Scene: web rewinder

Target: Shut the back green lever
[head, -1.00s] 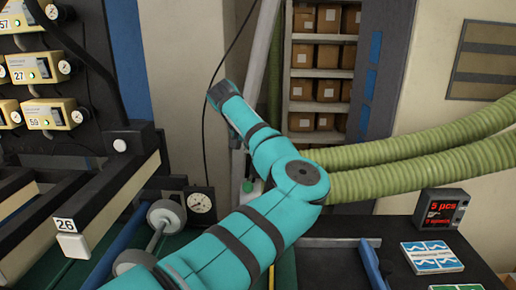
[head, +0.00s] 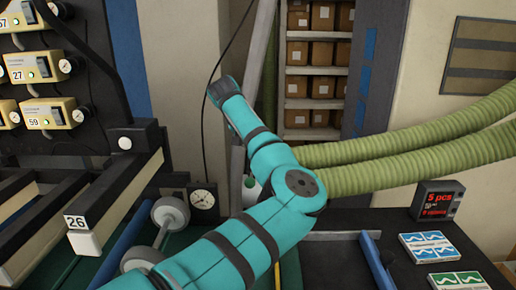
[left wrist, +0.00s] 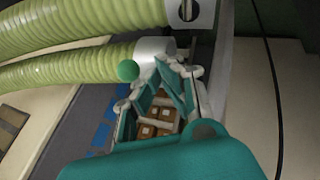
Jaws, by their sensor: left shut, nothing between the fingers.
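A round green knob (left wrist: 128,70) shows in the left wrist view, just left of the gripper fingers and in front of a hose end. Whether it touches the fingers I cannot tell. In the head view, a small green knob (head: 249,182) shows partly behind my teal left arm; its lever is mostly hidden. I cannot tell whether both views show the same knob. My left gripper (left wrist: 165,68) is shut and empty, close to the knob in the wrist view. Its fingers are hidden in the head view. My right gripper is in neither view.
Two ribbed green hoses (head: 420,160) run behind my arm to the right. A round gauge (head: 202,198) and a grey roller (head: 170,213) stand left of it. A black bench with a display (head: 436,201) is at right. Shelves of boxes (head: 312,70) stand behind.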

